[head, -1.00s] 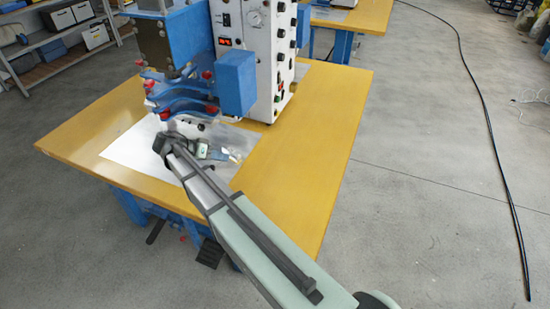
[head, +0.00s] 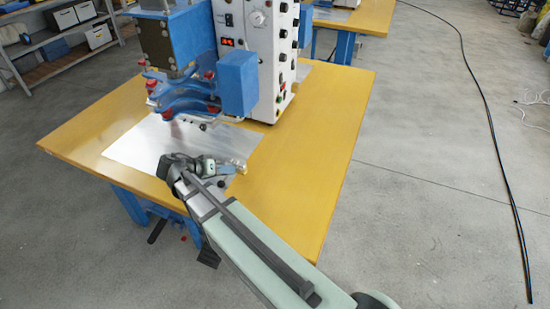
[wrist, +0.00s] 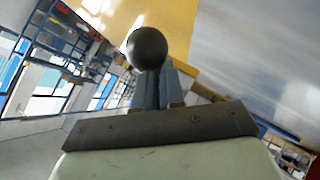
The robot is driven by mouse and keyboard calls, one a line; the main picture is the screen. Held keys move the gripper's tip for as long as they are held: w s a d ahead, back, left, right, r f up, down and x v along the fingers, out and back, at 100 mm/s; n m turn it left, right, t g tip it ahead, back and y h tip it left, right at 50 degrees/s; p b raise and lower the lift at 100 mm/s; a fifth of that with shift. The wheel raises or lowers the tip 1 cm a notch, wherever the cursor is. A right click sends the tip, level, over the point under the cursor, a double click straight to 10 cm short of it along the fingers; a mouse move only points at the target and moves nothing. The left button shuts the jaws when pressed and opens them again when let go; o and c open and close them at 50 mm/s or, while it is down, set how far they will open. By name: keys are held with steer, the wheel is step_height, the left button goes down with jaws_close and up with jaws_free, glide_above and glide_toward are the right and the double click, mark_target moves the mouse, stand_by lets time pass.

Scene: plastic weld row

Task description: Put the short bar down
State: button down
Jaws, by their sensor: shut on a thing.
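My gripper (head: 230,169) is over the near part of the metal plate on the yellow table, in front of the welding machine. In the wrist view its fingers (wrist: 158,88) are close together, with a dark round knob (wrist: 147,48) at their tips. The knob appears to be the near end of the short bar; the rest of the bar is hidden behind the knob and the fingers. In the head view the knob is a small dark spot (head: 223,182) beside the fingers. I cannot tell whether the bar touches the plate or table.
The metal plate (head: 135,145) lies bare to the left of my gripper. The blue and white welding machine (head: 235,85) stands behind it, its blue clamp arms (head: 185,95) overhanging the plate. The yellow table (head: 310,160) is clear on the right.

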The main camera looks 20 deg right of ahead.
steer(key=w+d, duration=0.1)
steer(key=d, duration=0.4)
steer(key=w+d, duration=0.1)
steer(key=d, duration=0.5)
steer(key=w+d, duration=0.2)
steer(key=d, duration=0.4)
steer(key=shift+w+d, duration=0.1)
steer(key=shift+f, duration=1.75)
steer(key=shift+f, duration=0.1)
steer(key=c, duration=1.2)
jaws_free()
steer(key=shift+c, duration=0.2)
steer(key=shift+r, duration=0.2)
steer(key=v, duration=1.2)
steer(key=shift+f, duration=0.1)
